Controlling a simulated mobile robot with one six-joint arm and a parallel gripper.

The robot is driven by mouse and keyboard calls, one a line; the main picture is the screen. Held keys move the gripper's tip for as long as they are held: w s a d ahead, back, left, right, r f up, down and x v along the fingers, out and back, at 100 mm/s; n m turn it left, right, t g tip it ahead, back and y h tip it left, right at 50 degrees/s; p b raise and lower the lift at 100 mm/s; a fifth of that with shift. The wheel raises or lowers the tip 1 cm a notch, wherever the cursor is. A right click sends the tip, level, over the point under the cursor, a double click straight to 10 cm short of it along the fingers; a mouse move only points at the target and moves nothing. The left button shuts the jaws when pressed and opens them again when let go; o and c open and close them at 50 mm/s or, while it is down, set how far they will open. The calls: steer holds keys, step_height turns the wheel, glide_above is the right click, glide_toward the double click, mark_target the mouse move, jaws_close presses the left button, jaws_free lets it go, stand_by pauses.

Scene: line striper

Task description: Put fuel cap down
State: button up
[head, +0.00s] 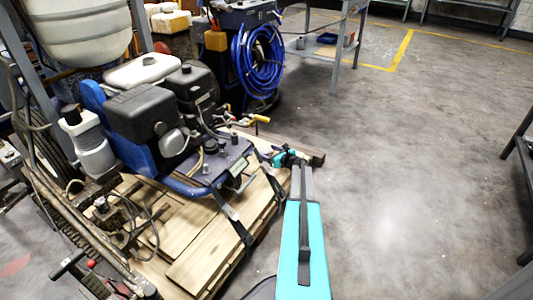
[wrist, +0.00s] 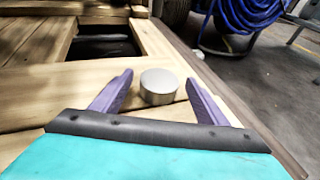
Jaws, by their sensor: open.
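The fuel cap (wrist: 159,86) is a short silver-grey cylinder. In the wrist view it stands on the light wooden boards of the pallet (wrist: 50,82), between and just ahead of the purple fingers. My gripper (wrist: 158,84) is open, with a finger on each side of the cap and visible gaps to both. In the head view my gripper (head: 288,158) is at the right edge of the pallet, beside the striper machine (head: 165,120). The cap cannot be made out in the head view.
A dark gap (wrist: 108,42) opens between the boards beyond the cap. The pallet's dark edge beam (wrist: 225,90) runs along the right. A coiled blue hose (head: 258,62) hangs behind the machine. The concrete floor (head: 410,170) to the right is clear.

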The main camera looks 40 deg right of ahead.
steer(key=p+v, duration=0.3)
steer(key=v, duration=0.8)
steer(key=shift+s+r+p, duration=0.1)
steer(key=shift+s+p, duration=0.2)
stand_by(0.4)
